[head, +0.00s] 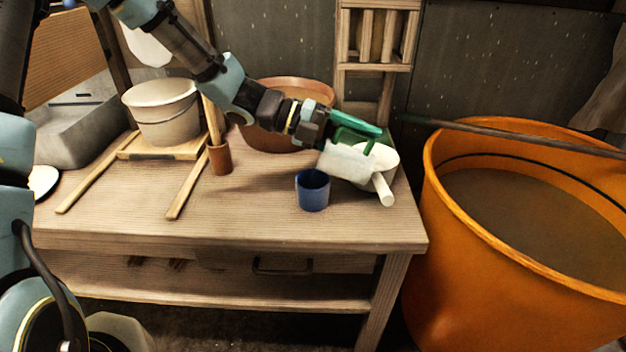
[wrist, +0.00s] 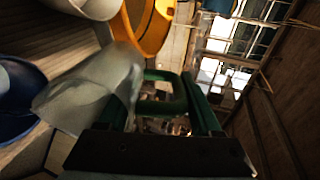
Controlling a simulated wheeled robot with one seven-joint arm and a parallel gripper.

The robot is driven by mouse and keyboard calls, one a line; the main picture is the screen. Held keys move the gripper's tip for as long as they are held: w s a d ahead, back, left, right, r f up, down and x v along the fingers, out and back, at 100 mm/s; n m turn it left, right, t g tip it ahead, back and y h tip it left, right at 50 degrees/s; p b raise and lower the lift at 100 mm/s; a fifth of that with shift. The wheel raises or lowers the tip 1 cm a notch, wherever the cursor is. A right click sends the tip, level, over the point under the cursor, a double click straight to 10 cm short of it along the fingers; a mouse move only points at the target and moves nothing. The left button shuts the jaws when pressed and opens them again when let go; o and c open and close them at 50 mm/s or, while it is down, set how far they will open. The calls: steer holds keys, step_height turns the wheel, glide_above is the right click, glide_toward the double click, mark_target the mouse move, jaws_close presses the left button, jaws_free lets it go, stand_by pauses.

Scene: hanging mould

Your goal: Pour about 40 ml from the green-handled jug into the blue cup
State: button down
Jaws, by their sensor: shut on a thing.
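My gripper (head: 338,130) is shut on the green handle (head: 356,139) of a whitish jug (head: 345,163). The jug is held above the right part of the table, tipped well over with its handle uppermost. The blue cup (head: 312,190) stands upright on the table, just below and left of the jug in the head view. In the wrist view the jug (wrist: 100,88) is beside the blue cup (wrist: 14,105), which shows partly at the left edge. No stream shows between them. The liquid levels in jug and cup cannot be made out.
A white dipper (head: 385,190) lies behind and right of the jug. A brown bowl (head: 300,87) and a wooden rack (head: 375,68) are behind. A pale bucket (head: 162,112) and brown beaker (head: 220,160) stand left. A big orange tub (head: 450,240) is right. The front table is clear.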

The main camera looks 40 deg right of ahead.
steer(key=shift+s+d+r+g+p, duration=0.1)
steer(key=shift+d+r+g+p, duration=0.05)
steer(key=shift+r+g+p, duration=0.15)
steer(key=shift+r+g+h+p, duration=0.3)
steer(key=shift+g+h+p, duration=0.15)
steer(key=shift+h, duration=0.15)
stand_by(0.6)
